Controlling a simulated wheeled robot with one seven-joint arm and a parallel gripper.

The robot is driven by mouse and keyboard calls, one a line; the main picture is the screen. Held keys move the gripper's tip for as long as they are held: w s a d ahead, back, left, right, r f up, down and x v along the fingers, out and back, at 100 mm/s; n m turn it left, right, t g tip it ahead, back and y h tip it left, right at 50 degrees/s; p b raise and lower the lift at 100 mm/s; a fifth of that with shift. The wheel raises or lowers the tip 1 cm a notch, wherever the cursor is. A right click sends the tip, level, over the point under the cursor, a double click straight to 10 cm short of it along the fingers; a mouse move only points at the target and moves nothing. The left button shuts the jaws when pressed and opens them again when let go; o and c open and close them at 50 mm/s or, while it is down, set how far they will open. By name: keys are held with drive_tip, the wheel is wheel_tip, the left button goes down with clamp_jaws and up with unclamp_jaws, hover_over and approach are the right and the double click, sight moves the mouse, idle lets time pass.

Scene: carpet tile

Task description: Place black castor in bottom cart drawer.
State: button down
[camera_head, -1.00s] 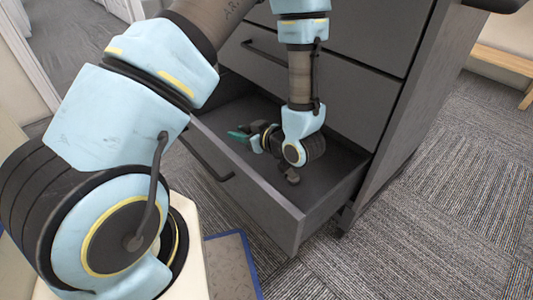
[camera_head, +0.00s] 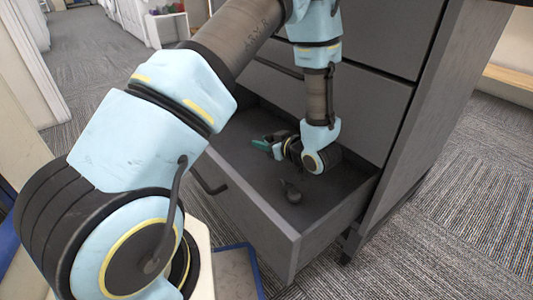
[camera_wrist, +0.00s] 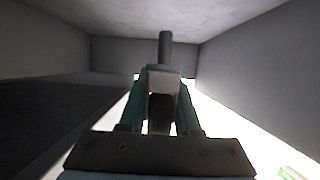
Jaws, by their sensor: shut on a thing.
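The bottom cart drawer (camera_head: 288,238) is pulled open, and my arm reaches down into it. My gripper (camera_head: 262,144) has teal fingers and is low inside the drawer, near its left side. In the wrist view my gripper (camera_wrist: 160,82) is shut on a grey and dark thing with an upright stem, which looks like the black castor (camera_wrist: 165,48). The head view does not show the held thing clearly. A small dark thing with a short stem, also castor-like (camera_head: 292,192), lies on the drawer floor, apart from my fingers.
The closed drawer fronts (camera_head: 362,105) of the cart rise behind my wrist. The drawer walls stand close around my gripper. A blue-edged mat (camera_head: 237,272) lies on the carpet by my base. Open carpet (camera_head: 440,220) is to the right.

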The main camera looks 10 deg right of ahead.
drive_tip(key=w+d+b, duration=0.1)
drive_tip(key=w+d, duration=0.1)
drive_tip(key=w, duration=0.4)
drive_tip(key=shift+s+f+b, duration=0.2)
drive_tip(key=shift+f+b, duration=0.75)
drive_tip(key=shift+f, duration=0.85)
drive_tip(key=shift+s+f+b, duration=0.2)
drive_tip(key=shift+f+b, duration=0.7)
drive_tip(key=shift+f, duration=0.9)
drive_tip(key=shift+r, duration=0.1)
drive_tip(key=c, duration=0.6)
unclamp_jaws()
